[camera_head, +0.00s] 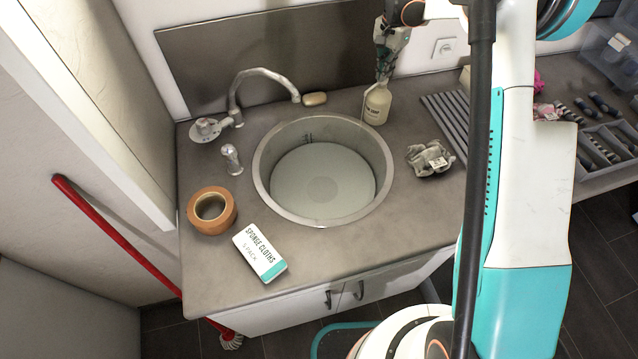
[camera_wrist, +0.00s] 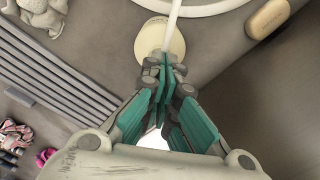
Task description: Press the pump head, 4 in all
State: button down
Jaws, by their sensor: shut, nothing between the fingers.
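My gripper (camera_head: 384,76) is shut and points down directly over the bottle's top. In the wrist view the bottle (camera_wrist: 151,40) shows just beyond my closed fingertips (camera_wrist: 165,62). The fingers hide the pump head, so I cannot tell whether they touch it. A narrow pale strip (camera_wrist: 172,22) runs from the fingertips toward the sink; it may be the pump's spout.
The round sink (camera_head: 263,178) with its tap (camera_head: 235,98) lies left of the bottle. A bar of soap (camera_head: 315,99) sits behind the sink. A crumpled grey cloth (camera_head: 430,159) and ribbed drainer (camera_head: 445,115) lie to the right. Tape (camera_head: 230,222) and sponge cloths (camera_head: 260,252) are in front.

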jog(key=shift+r, duration=0.1)
jog(key=shift+r+p, duration=0.65)
jog(key=shift+r, duration=0.8)
jog(key=shift+r, duration=0.1)
jog(key=shift+r+p, duration=1.3)
jog(key=shift+r, duration=1.6)
jog(key=shift+s+r, duration=0.1)
